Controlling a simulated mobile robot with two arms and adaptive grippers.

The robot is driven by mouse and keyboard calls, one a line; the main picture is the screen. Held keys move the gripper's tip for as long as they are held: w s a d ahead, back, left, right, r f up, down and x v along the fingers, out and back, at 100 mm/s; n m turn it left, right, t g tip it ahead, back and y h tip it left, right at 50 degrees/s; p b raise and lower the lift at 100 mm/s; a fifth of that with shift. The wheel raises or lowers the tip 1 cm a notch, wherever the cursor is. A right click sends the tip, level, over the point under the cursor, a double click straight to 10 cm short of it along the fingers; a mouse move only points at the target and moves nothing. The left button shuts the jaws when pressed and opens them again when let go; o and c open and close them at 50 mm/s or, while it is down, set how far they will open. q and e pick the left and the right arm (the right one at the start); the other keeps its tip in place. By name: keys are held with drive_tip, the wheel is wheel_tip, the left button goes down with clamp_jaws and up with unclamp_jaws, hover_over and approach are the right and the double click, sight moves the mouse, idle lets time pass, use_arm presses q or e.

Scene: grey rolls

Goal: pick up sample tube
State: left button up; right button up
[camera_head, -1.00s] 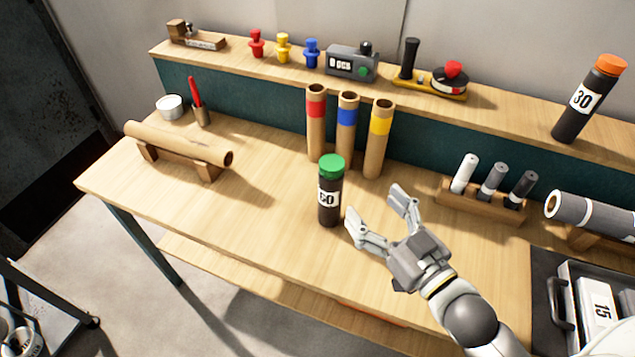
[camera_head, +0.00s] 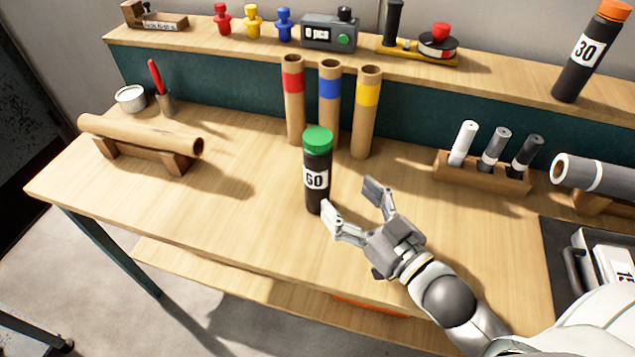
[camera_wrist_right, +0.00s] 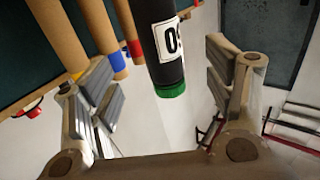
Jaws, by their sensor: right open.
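The sample tube (camera_head: 316,190) is a dark cylinder with a green cap and a white label reading 60. It stands upright on the wooden workbench (camera_head: 240,220). My right gripper (camera_head: 350,203) is open and empty, just right of the tube, with its fingers pointing toward it. In the right wrist view the tube (camera_wrist_right: 165,50) appears upside down, beyond and between the open fingers (camera_wrist_right: 160,95), not gripped. My left gripper is not in view.
Three cardboard tubes with red, blue and yellow bands (camera_head: 329,105) stand behind the sample tube. A marker holder (camera_head: 482,173) is at right. A cardboard roll on a stand (camera_head: 140,135) lies left. A black tube labelled 30 (camera_head: 590,55) stands on the shelf. The bench front is clear.

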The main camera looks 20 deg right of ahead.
sight(326, 177)
drive_tip(key=x, duration=0.5)
drive_tip(key=shift+b+x, duration=0.85)
drive_tip(key=shift+x, duration=1.75)
drive_tip(key=c, duration=1.2)
